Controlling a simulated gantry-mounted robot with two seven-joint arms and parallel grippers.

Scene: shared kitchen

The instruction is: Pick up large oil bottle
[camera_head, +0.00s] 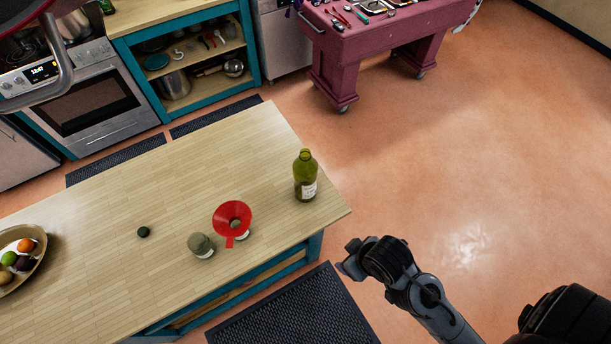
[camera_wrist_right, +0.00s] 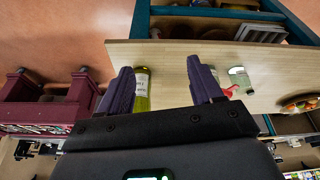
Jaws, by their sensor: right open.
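The large oil bottle (camera_head: 305,176) is green with a pale label. It stands upright and uncapped near the right end of the wooden island top. My right gripper (camera_head: 346,262) is beyond the island's right corner, over the floor, apart from the bottle. In the right wrist view my right gripper (camera_wrist_right: 160,65) has its purple fingers spread with nothing held. The bottle (camera_wrist_right: 142,88) shows there beyond the fingers, beside the left one, partly hidden by it and the gripper body. My left gripper is not in view.
A red funnel (camera_head: 232,214) sits on a small container left of the bottle, with a jar (camera_head: 201,245) and a dark cap (camera_head: 143,231) farther left. A fruit bowl (camera_head: 38,264) is at far left. A purple cart (camera_head: 375,40) stands behind. Floor at right is clear.

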